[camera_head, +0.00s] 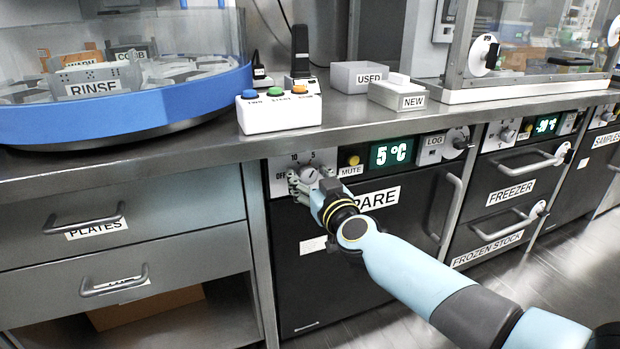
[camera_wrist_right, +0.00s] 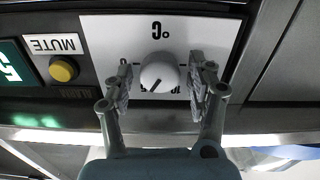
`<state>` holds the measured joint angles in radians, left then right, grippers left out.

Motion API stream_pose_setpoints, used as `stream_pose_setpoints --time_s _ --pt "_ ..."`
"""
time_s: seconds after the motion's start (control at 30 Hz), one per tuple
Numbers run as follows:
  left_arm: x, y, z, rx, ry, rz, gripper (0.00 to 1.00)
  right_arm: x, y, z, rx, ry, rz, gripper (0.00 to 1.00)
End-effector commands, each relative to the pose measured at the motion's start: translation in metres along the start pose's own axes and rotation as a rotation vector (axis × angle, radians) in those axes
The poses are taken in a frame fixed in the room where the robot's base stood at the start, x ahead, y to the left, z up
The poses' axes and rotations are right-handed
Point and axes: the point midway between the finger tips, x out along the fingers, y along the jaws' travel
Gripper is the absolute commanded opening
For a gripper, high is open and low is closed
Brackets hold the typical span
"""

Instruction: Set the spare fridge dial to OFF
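The spare fridge dial (camera_head: 309,173) is a pale round knob on a white panel, with OFF at its left and 10 and 5 above it. It also shows upside down in the right wrist view (camera_wrist_right: 159,74). Its dark pointer line points down-left there, which is toward the 5 side. My right gripper (camera_head: 304,188) is at the dial. In the wrist view its two fingers (camera_wrist_right: 160,84) stand open on either side of the knob, with a small gap at each side. The fingers partly hide the scale. My left gripper is not in view.
Right of the dial are a yellow MUTE button (camera_head: 353,160), a green display (camera_head: 391,152) reading 5 °C and a LOG knob (camera_head: 459,138). The SPARE door handle (camera_head: 452,205) sticks out. A white button box (camera_head: 279,112) stands on the counter above.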

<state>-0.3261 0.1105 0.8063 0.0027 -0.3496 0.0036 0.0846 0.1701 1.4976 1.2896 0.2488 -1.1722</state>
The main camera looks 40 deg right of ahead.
Motion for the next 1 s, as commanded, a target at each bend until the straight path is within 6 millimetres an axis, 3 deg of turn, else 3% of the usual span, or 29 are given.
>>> stream_pose_setpoints --time_s 0.03,0.37,0.67,0.93,1.0 --pt "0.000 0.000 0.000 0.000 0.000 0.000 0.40 0.000 0.000 0.000 0.000 0.000 0.000 0.48" --pt "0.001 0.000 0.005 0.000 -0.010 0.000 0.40 0.000 0.000 0.000 0.000 0.000 0.000 0.06" --pt "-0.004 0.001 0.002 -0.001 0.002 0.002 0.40 0.000 0.000 -0.001 -0.037 0.000 0.000 0.06" --pt "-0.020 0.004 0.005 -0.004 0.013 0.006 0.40 0.000 0.000 -0.005 -0.200 0.002 0.000 0.06" --pt "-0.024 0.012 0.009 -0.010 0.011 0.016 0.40 0.000 -0.001 -0.006 -0.260 0.002 0.000 0.06"
